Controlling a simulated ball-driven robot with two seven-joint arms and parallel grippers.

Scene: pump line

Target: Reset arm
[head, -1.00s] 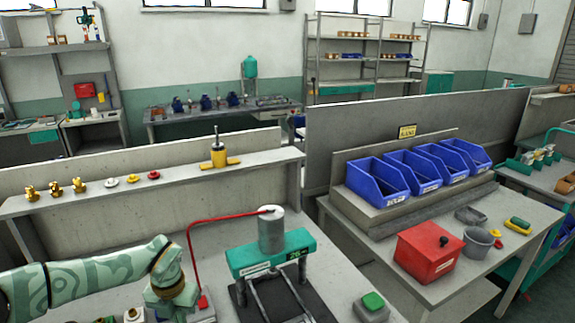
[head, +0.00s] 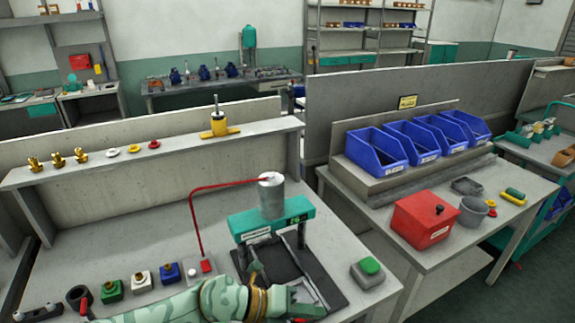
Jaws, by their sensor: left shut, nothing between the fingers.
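My left arm comes in low from the left, and its gripper (head: 309,309) is at the bottom, in front of the press base. The gripper is shut and empty; its fingertips are small and partly cut off by the frame edge. The press has a teal head (head: 262,222), a silver cylinder (head: 271,197) on top, a dark base (head: 318,277) and a red hose (head: 194,215). My arm hides part of the press's front. A grey box with a green button (head: 370,265) stands right of the press. My right gripper is not in view.
Small blocks with green (head: 111,288), white (head: 141,280) and blue (head: 169,272) bodies line the bench left of the press. A red box (head: 426,219) and blue bins (head: 376,150) are on the right table.

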